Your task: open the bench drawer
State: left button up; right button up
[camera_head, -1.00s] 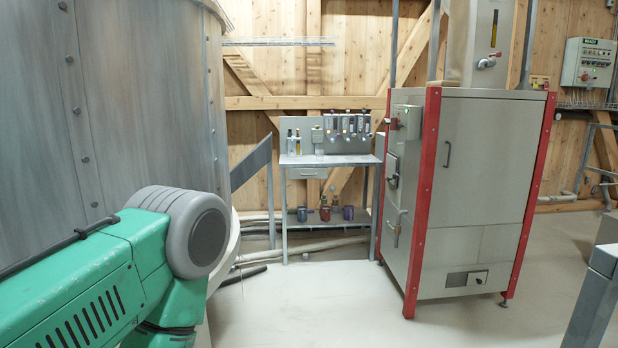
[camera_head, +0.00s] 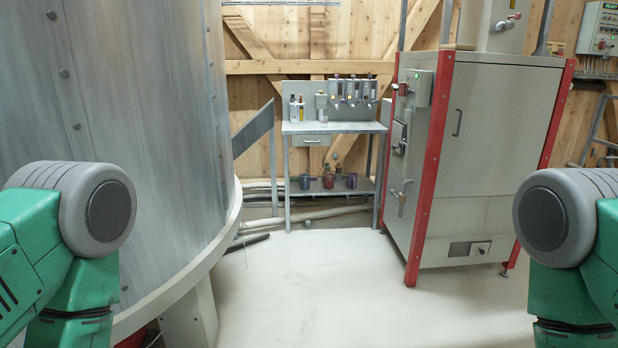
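The bench (camera_head: 340,127) is a grey metal table against the wooden wall, some distance ahead of me. Its drawer (camera_head: 310,141) sits under the left half of the top and looks shut, with a small handle on its front. My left arm shows at the left edge and my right arm at the right edge, both green with grey joints. Neither gripper is in the picture, and both visible arm parts are well short of the bench.
A big grey metal tank (camera_head: 120,120) fills the left side. A beige cabinet with red corner posts (camera_head: 480,160) stands right of the bench. Pale floor (camera_head: 330,285) between them is clear. Bottles (camera_head: 297,108) stand on the bench; mugs (camera_head: 305,181) are on its lower shelf. Pipes (camera_head: 262,206) run along the wall.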

aim_at(297, 140)
jog(key=i, duration=3.75)
